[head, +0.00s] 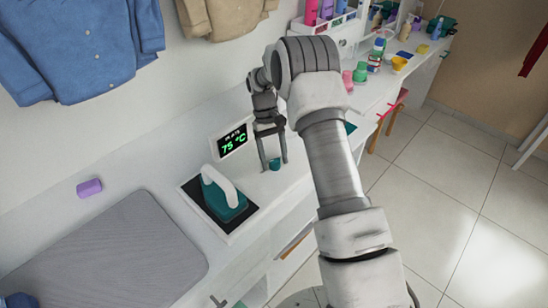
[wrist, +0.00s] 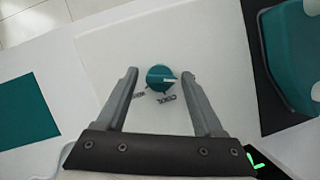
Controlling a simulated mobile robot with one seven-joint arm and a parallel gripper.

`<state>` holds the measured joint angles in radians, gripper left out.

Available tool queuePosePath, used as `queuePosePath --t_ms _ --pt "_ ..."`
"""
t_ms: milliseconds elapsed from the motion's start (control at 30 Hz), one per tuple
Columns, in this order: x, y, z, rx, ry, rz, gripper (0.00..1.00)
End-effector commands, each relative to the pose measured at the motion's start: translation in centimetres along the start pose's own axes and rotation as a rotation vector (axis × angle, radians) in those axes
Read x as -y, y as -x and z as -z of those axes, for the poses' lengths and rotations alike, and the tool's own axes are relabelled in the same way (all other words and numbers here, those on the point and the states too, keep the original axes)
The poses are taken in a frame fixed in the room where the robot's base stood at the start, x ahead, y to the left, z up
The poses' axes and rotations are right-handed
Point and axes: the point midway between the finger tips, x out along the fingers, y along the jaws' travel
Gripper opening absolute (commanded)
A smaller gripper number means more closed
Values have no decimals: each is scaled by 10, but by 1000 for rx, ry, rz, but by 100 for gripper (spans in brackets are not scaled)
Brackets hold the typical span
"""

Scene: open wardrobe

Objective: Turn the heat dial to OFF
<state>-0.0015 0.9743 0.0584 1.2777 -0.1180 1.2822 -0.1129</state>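The heat dial (wrist: 161,78) is a round teal knob with a white pointer line, set in a white panel. In the wrist view its pointer aims to the right, and small dark lettering, partly hidden, lies around its lower side. My gripper (wrist: 161,73) is open, with one finger on each side of the dial and a gap on both sides. In the head view the dial (head: 274,164) shows between the fingertips of my gripper (head: 273,166). The display (head: 233,141) behind it reads 75 °C in green.
A teal iron (head: 222,193) with a white handle rests on a black pad left of the dial. A grey ironing pad (head: 105,255) and a purple block (head: 89,188) lie further left. Bottles and cups (head: 375,55) crowd the counter at the back right.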

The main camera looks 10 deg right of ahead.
Motion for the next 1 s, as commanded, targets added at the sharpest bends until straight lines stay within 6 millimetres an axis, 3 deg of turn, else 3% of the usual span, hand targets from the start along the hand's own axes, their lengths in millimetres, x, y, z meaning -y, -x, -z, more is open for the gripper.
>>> queuePosePath --t_ms 300,467,1000 --pt "0 2 0 -1 -1 1 74" --pt "0 16 1 -5 -1 0 74" --pt "0 130 1 -4 -1 0 74"
